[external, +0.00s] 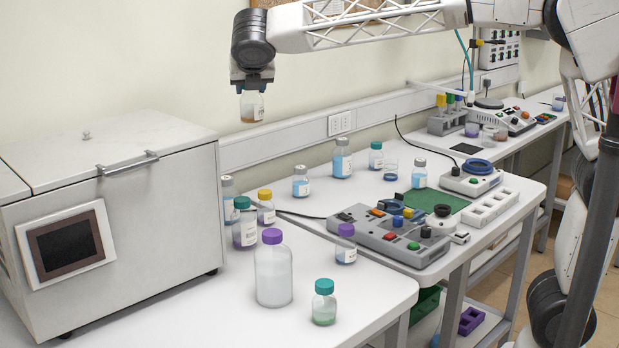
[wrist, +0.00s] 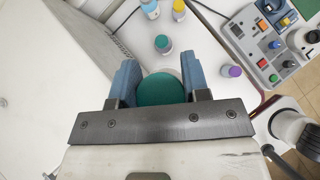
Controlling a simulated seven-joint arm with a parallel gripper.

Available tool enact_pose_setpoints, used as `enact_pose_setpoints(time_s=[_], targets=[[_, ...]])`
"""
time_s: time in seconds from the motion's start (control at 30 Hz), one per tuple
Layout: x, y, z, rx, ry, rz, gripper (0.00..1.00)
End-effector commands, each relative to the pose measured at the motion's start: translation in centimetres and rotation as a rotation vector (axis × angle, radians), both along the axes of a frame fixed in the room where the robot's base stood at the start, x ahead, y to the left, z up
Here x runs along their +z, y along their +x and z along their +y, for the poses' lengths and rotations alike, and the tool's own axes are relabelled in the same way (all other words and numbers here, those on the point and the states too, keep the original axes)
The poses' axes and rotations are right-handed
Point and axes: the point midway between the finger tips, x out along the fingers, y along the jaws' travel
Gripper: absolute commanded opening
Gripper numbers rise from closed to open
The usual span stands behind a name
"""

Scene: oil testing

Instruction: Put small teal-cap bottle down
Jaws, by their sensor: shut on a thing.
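My gripper (external: 252,82) is high up at the back, above and to the right of the white box-shaped machine. It is shut on a small clear bottle (external: 252,107), which hangs upright below the fingers with a little brownish liquid at its bottom. The fingers hide its cap in the external view. In the wrist view a teal cap (wrist: 162,88) sits between the two blue-grey fingers of my gripper (wrist: 161,76). The bottle is held clear of the table (external: 200,315). Another small teal-cap bottle (external: 324,303) stands at the table's front.
The machine (external: 120,200) stands at left. Near it are a teal-cap bottle (external: 244,225), a yellow-cap bottle (external: 266,208), a large purple-cap bottle (external: 273,275) and a smaller purple-cap one (external: 346,245). A control panel (external: 390,238) lies to the right. The front-left tabletop is clear.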

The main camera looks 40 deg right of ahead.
Motion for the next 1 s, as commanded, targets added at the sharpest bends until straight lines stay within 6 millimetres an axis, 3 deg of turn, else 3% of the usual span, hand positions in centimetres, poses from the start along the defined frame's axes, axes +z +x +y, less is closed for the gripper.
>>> enact_pose_setpoints(time_s=[0.03, 0.57, 1.0], targets=[[-0.9, -0.4, 1.5, 0.023, -0.001, 0.002, 0.13], [-11.7, -5.5, 15.6, 0.308, 0.000, 0.003, 0.13], [-22.5, -8.8, 28.0, 0.799, 0.002, 0.002, 0.13]])
